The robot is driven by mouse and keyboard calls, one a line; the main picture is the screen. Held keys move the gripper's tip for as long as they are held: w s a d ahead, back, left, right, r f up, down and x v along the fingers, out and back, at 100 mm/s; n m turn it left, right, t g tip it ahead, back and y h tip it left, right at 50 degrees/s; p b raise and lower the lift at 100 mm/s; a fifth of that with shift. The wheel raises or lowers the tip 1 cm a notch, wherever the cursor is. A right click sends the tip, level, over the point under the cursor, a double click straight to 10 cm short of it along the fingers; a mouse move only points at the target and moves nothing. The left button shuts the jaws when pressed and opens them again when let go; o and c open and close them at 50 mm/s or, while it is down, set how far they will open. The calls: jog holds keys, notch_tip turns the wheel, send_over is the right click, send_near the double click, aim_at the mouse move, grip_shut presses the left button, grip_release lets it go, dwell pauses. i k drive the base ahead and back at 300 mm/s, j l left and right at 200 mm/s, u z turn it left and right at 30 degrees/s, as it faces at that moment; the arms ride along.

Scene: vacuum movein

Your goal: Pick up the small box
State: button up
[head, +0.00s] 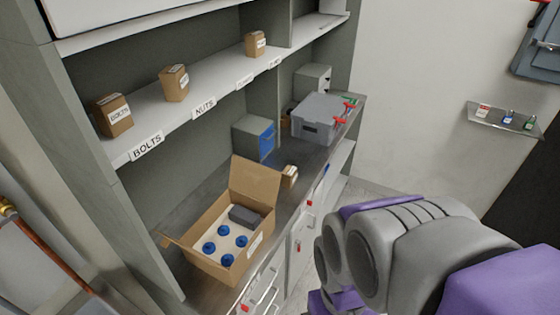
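A small brown box (289,177) with a pale label stands on the grey counter, just behind the large open carton (212,263). Three other small brown boxes stand on the shelf above: one marked BOLTS (114,115) at the left, one in the middle (174,83) and one farther right (255,44). The pictures do not settle which box the task means. Grey and purple links of my arm fill the lower right, well apart from the boxes. My gripper is not in view.
The open carton holds several blue-capped items and a dark block. A grey drawer unit with a blue front (256,138) and a grey case with red latches (318,118) stand on the counter. Cabinet handles line its front.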

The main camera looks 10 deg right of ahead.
aim_at(289, 176)
jog(key=i+l+u, duration=0.15)
jog(key=i+l, duration=0.5)
jog(key=l, duration=0.15)
